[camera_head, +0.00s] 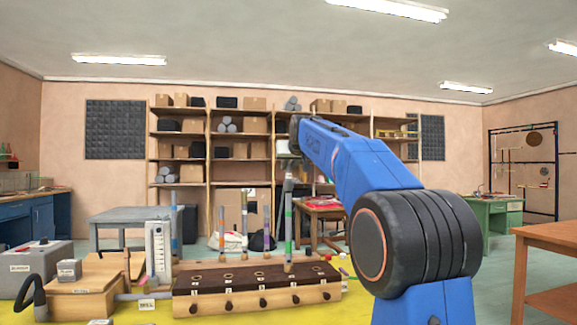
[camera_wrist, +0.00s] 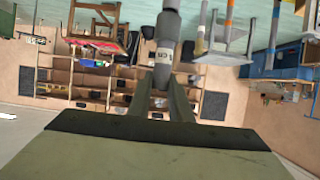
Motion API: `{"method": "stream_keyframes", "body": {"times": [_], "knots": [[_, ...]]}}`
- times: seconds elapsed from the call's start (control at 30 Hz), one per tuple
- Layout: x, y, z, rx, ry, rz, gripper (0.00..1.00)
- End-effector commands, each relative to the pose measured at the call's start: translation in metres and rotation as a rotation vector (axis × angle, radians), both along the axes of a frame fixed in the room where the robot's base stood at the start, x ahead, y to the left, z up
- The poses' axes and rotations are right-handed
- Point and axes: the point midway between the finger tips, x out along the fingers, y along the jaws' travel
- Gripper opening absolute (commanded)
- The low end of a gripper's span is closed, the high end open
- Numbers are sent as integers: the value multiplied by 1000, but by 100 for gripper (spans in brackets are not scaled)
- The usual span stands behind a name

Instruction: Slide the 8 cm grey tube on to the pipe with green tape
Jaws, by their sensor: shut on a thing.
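The grey tube (camera_wrist: 163,66), with a pale band of dark lettering, is between my gripper's fingers (camera_wrist: 165,95) in the wrist view. My gripper is shut on it. In the head view my gripper is mostly hidden by my blue arm, and a grey tube (camera_head: 288,184) shows below the arm's end. The pipe with green tape (camera_head: 289,248) stands upright in the dark-topped wooden block (camera_head: 215,285), directly below the tube in the picture. The tube and pipe look in line. I cannot tell whether the tube is around the pipe's top or just above it.
A white gauge board (camera_head: 158,252), a small wooden box (camera_head: 85,295) and a grey box (camera_head: 40,262) are further left. A wooden table (camera_head: 548,240) stands at the right.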

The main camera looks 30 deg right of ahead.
Motion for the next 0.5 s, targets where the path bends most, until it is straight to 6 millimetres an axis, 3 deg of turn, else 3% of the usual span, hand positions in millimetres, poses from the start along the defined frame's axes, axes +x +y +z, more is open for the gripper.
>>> {"method": "stream_keyframes", "body": {"times": [0.5], "knots": [[0,0,-11,0,0,0,0]]}}
